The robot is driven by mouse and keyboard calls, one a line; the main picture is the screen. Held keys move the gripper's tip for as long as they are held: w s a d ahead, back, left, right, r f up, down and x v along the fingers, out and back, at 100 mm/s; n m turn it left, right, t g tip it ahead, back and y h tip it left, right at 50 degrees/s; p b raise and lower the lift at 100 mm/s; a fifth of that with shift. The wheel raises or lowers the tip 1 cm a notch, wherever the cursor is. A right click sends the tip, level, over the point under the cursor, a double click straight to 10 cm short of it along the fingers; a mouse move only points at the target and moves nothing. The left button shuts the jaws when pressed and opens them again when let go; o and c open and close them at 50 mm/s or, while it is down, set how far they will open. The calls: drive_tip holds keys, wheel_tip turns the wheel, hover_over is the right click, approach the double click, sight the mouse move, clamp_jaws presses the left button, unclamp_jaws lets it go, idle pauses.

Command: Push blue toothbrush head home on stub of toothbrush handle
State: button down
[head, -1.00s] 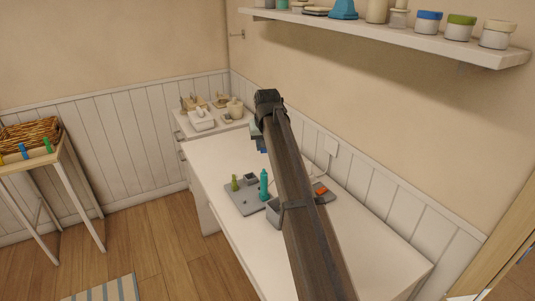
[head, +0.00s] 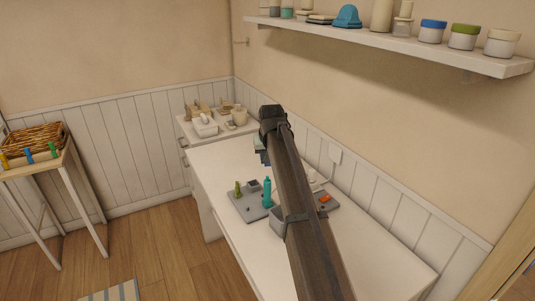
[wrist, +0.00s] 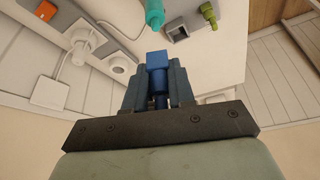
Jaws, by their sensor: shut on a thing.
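My gripper (wrist: 158,88) is shut on the blue toothbrush head (wrist: 158,62), whose end sticks out past the fingers in the wrist view. The teal toothbrush handle (head: 267,192) stands upright at the grey holder plate (head: 240,206). The handle also shows at the top of the wrist view (wrist: 155,14), beyond the blue head, with a visible gap between them in the picture. In the head view, my arm hides most of the gripper; a bit of blue (head: 265,158) shows above the handle. The stub's fit cannot be seen.
A green piece (head: 238,187) stands on the plate, left of the handle. A grey box (head: 277,219) is close to the handle's right, partly behind my arm. A grey base with an orange part (head: 325,198) lies right of my arm. The desk's front right (head: 385,265) is clear.

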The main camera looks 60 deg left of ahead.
sight(267, 165)
drive_tip(key=shift+f, duration=1.8)
drive_tip(key=shift+f, duration=1.6)
idle(0.3)
drive_tip(key=c, duration=0.9)
unclamp_jaws()
drive_tip(key=shift+o, duration=0.2)
drive_tip(key=v, duration=1.3)
drive_tip(key=shift+r, duration=0.35)
drive_tip(key=shift+d, duration=0.15)
